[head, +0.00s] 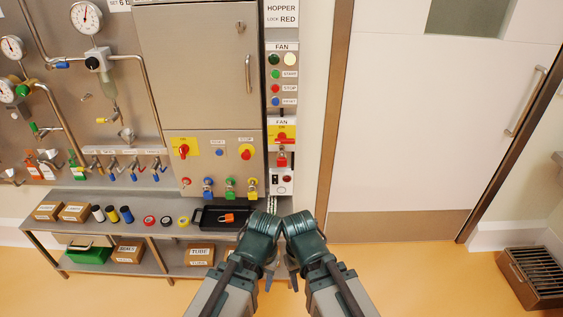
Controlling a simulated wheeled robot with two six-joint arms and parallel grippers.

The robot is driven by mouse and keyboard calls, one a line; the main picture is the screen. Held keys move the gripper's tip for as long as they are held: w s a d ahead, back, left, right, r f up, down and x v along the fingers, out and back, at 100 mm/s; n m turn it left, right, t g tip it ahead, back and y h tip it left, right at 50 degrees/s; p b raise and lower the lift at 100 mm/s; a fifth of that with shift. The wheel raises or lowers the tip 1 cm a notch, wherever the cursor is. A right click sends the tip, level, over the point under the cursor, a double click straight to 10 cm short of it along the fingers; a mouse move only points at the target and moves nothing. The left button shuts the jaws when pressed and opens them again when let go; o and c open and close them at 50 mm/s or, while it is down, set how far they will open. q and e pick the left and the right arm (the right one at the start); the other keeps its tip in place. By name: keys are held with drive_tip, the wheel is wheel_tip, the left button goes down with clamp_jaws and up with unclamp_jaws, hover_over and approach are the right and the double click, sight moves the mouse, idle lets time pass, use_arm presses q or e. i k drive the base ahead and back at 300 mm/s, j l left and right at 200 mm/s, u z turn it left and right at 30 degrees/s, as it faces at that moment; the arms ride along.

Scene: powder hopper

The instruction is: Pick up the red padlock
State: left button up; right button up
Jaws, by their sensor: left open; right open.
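An orange-red padlock (226,218) lies in a black tray (206,225) on the right part of the metal bench. Another red padlock (282,158) hangs below the fan isolator on the panel. Both my arms come in from the bottom centre, close together. My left gripper (268,279) and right gripper (291,277) point downward in front of the bench's right end, below and right of the tray. Both are open and hold nothing that I can see. They are partly hidden by my own arm links, and apart from the padlock.
The bench (130,227) also holds boxes, small bottles and tape rolls (166,221). Blue, green and yellow padlocks (230,190) hang on the cabinet (195,60) above the tray. A green case (88,255) and boxes sit on the lower shelf.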

sight(280, 161)
drive_tip(key=i+l, duration=0.25)
drive_tip(key=l, duration=0.2)
drive_tip(key=i+l, duration=0.25)
drive_tip(key=l, duration=0.15)
drive_tip(key=i+l+u, duration=0.2)
drive_tip(key=l+u, duration=0.25)
drive_tip(key=u, duration=1.2)
